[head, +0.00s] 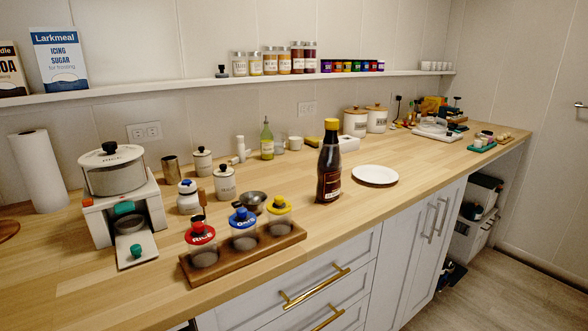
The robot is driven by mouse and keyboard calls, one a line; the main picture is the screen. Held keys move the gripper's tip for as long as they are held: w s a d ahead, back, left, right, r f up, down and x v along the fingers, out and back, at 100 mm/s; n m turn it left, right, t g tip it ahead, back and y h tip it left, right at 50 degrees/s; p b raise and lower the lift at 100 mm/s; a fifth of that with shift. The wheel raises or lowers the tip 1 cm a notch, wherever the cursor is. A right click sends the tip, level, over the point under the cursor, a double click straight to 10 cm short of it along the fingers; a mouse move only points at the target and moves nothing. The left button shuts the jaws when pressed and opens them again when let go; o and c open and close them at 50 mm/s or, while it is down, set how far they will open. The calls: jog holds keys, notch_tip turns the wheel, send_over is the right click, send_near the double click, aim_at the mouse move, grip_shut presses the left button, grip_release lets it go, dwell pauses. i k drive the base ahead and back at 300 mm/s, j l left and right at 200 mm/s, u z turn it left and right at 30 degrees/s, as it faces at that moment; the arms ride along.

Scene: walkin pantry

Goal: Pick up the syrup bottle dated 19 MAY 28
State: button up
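A dark brown bottle (329,165) with a yellow cap stands upright on the wooden counter, left of a white plate. A green-tinted bottle (267,142) with a pourer stands further back near the wall. My gripper is not in view.
A wooden rack (246,254) with several lidded jars sits at the counter's front edge. A small metal bowl (254,200) and a white plate (375,175) flank the dark bottle. A rice dispenser (116,180) stands at left. Clear counter lies right of the plate.

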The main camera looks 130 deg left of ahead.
aim_at(330, 159)
jog(key=u, duration=4)
jog(key=i+u, duration=0.15)
jog(key=u, duration=0.25)
